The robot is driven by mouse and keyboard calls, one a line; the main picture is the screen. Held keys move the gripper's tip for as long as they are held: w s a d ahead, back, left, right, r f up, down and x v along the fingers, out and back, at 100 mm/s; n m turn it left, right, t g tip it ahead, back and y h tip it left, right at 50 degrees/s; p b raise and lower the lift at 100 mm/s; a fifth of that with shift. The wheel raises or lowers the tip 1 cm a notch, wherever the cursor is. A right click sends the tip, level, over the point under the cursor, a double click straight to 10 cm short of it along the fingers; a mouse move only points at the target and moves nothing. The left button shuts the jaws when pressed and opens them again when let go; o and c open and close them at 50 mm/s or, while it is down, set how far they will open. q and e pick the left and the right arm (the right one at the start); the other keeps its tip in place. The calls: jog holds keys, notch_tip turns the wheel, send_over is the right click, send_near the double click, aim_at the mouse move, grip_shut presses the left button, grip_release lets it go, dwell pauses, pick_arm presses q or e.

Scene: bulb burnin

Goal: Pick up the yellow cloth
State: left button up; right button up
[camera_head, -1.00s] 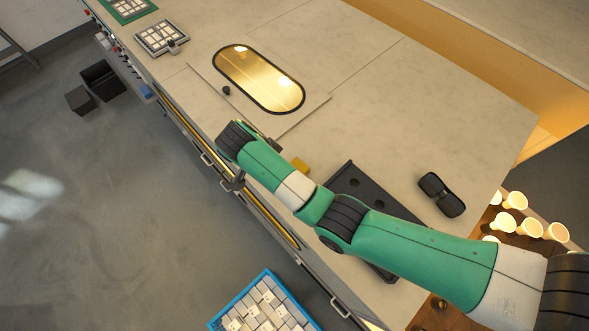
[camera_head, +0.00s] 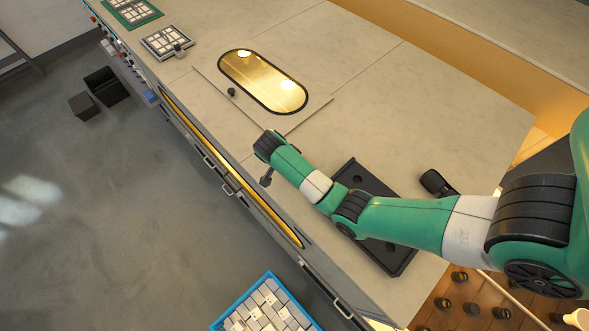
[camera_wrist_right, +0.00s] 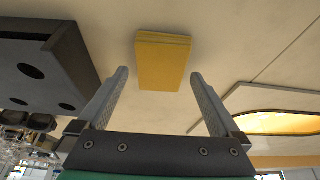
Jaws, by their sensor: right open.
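The yellow cloth (camera_wrist_right: 163,65) is a folded rectangular pad lying on the pale countertop in the right wrist view. My right gripper (camera_wrist_right: 158,78) is open and empty, its two fingers pointing toward the cloth with one on either side of its near end. The cloth appears a little beyond the fingertips, and I see no contact. In the head view my right arm covers the spot where the cloth lies, and only a small dark part of the right gripper (camera_head: 266,179) shows below the wrist. My left gripper is not in view.
A black tray with holes (camera_head: 399,262) lies beside the arm; it also shows in the wrist view (camera_wrist_right: 40,60). A black object (camera_head: 434,182) sits behind it. An oval glowing window (camera_head: 262,82) is set in the counter. A blue crate (camera_head: 226,317) stands below the counter edge.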

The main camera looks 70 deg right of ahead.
jog(key=shift+x, duration=0.85)
jog(key=c, duration=1.2)
jog(key=shift+o, duration=0.2)
jog(key=shift+r, duration=0.15)
